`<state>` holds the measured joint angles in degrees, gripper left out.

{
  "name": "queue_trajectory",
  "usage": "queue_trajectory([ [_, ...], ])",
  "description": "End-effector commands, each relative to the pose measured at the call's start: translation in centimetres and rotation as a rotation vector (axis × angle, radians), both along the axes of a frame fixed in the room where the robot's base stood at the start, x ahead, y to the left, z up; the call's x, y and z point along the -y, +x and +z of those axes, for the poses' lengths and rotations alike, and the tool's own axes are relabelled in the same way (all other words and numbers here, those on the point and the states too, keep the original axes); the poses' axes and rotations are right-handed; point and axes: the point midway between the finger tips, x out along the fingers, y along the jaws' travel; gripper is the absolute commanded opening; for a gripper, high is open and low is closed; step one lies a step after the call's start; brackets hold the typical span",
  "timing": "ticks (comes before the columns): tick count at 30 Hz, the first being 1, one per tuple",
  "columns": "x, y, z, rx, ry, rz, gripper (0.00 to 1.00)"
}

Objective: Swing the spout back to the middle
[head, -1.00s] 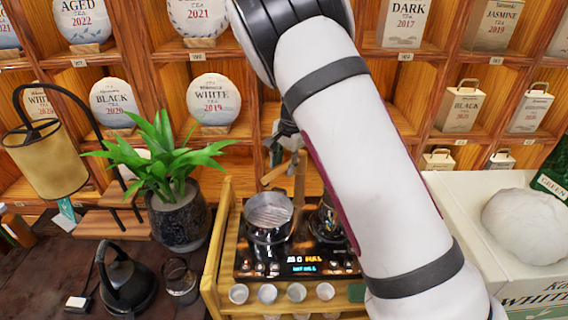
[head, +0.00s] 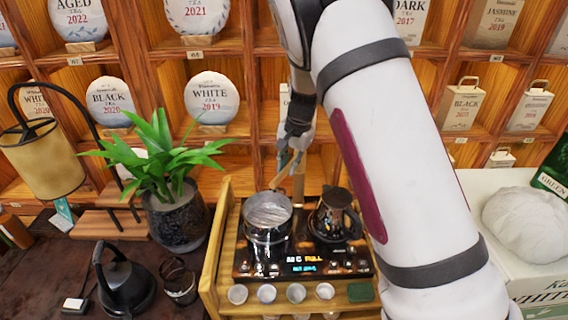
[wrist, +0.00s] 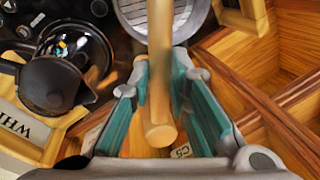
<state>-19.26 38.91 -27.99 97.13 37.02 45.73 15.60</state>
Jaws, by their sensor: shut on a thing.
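My gripper (wrist: 162,105) is shut on a light wooden rod (wrist: 160,128), which lies between its green-lined jaws. The rod's near end sticks out toward the wrist camera. Its far end reaches the round metal pan (wrist: 165,15). I cannot tell whether the rod is the spout or a handle. My gripper is also partly visible in the head view (head: 290,150), above and behind the pan.
Small cups (head: 267,293) line the front. A potted plant (head: 175,215) and black kettle (head: 124,285) are left. Shelves of tea cakes are behind.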

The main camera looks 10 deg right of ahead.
Motion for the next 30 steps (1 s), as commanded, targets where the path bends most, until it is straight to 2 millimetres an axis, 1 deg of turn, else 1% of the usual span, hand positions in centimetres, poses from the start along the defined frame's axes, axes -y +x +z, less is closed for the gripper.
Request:
queue_trajectory([
  [9, 2.0, -1.0, 0.0, 0.003, 0.001, 0.265, 0.0],
  [15, 3.0, -1.4, 0.0, 0.001, 0.0, 0.406, 0.0],
  [21, 3.7, -1.7, 0.0, 0.001, 0.001, 0.503, 0.0],
  [30, 4.2, -1.8, 0.0, 0.001, -0.001, 0.564, 0.0],
])
